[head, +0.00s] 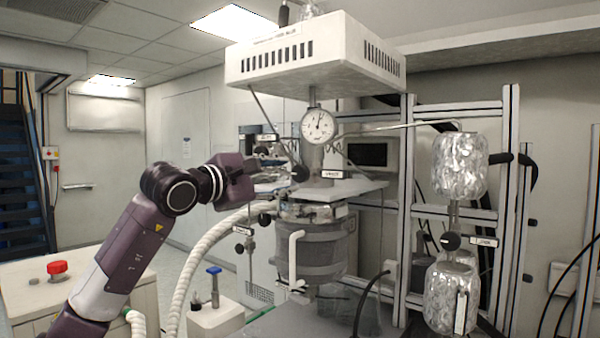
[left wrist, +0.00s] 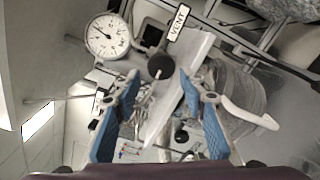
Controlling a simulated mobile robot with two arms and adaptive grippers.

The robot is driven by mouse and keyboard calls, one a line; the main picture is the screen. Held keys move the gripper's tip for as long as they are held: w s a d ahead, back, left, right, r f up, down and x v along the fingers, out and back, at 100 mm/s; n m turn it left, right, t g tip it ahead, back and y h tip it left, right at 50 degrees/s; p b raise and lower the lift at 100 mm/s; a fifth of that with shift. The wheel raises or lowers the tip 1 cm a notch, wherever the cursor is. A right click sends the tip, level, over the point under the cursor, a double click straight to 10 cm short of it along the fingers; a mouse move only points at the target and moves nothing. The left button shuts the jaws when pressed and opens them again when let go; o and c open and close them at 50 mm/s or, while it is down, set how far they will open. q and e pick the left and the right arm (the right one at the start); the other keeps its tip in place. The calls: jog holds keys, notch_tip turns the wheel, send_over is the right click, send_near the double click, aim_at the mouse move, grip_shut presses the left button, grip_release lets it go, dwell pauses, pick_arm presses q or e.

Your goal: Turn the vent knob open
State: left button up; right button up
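The vent knob is a round black knob (head: 299,173) on the reactor head, beside a white VENT label (head: 332,174). In the left wrist view the black knob (left wrist: 161,66) appears between and just beyond the fingertips, with the VENT label (left wrist: 178,22) above it. My left gripper (head: 282,167) reaches in from the left at the height of the knob. In the left wrist view it is open (left wrist: 159,78), with blue-padded fingers apart and nothing between the pads. Whether a fingertip touches the knob I cannot tell. My right gripper is not in view.
A pressure gauge (head: 318,125) sits above the knob, under a white overhead box (head: 312,62). The dark reactor vessel (head: 312,255) is below. A metal frame (head: 407,200) and foil-wrapped cylinders (head: 460,165) stand to the right. A red button (head: 57,267) sits at left.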

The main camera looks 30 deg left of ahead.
aim_at(297, 173)
pick_arm(q)
jog(key=w, duration=0.1)
jog(key=w+p, duration=0.1)
jog(key=w, duration=0.2)
jog(key=shift+w+d+r+p, duration=0.1)
jog(key=shift+w+d+p, duration=0.25)
jog(key=shift+w+p, duration=0.05)
jog(key=shift+w, duration=0.75)
jog(key=shift+c, duration=0.6)
jog(key=shift+f, duration=0.2)
jog(key=c, duration=0.8)
